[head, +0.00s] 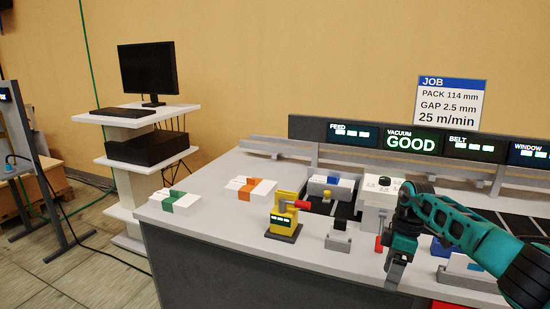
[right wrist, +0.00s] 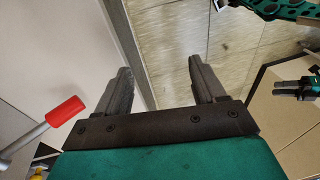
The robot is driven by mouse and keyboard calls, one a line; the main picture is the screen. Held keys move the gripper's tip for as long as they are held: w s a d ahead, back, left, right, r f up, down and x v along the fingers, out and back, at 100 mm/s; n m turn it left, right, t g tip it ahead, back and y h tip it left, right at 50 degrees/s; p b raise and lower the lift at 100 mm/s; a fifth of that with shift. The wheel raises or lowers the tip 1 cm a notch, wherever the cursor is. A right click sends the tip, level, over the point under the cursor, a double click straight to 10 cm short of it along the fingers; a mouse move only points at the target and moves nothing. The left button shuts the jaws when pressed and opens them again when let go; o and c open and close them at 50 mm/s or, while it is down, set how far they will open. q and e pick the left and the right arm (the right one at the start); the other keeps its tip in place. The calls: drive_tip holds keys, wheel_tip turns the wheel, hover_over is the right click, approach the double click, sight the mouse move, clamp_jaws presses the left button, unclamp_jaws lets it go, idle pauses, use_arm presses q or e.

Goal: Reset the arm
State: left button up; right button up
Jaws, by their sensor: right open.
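My right arm, teal and black, comes in from the right in the head view. Its gripper (head: 395,274) points down over the front part of the grey worktop (head: 215,238). In the right wrist view the two dark fingers (right wrist: 162,80) stand wide apart with nothing between them. The worktop edge and tiled floor show beyond them. A small dark gripper at the right edge of the right wrist view (right wrist: 290,88) appears to be my left one; its jaw opening is too small to tell. My left arm does not show in the head view.
A yellow device (head: 283,220) with a red-tipped lever (head: 302,205) stands left of my right gripper. White stacks with green (head: 175,201) and orange (head: 250,189) bands lie farther left. A white box (head: 381,192) and display panel (head: 410,140) stand behind. The worktop's front left is clear.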

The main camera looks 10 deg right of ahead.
drive_tip(key=s+a+f+n+t+y, duration=0.1)
drive_tip(key=a+f+n+y, duration=0.25)
drive_tip(key=a, duration=0.65)
drive_tip(key=s+a+f+n+t+y, duration=0.15)
drive_tip(key=a+f+y, duration=0.25)
drive_tip(key=a, duration=0.5)
drive_tip(key=s+a+r+m+t+y, duration=0.1)
drive_tip(key=s+a+t+y, duration=0.2)
drive_tip(key=a, duration=0.2)
drive_tip(key=s+a+r+m+t+y, duration=0.1)
drive_tip(key=s+a+r+t+y, duration=0.1)
drive_tip(key=a+t, duration=0.3)
drive_tip(key=s+d+f+m+t+h, duration=0.1)
drive_tip(key=s+d+f+m+h, duration=0.3)
drive_tip(key=s, duration=0.5)
drive_tip(key=s+d+f+m+h, duration=0.5)
drive_tip(key=s+d+m+h, duration=0.3)
drive_tip(key=s, duration=0.1)
drive_tip(key=shift+s+d+f+m+t+h, duration=0.15)
drive_tip(key=shift+s+f+m+t+h, duration=0.1)
drive_tip(key=shift+m+t+h, duration=0.1)
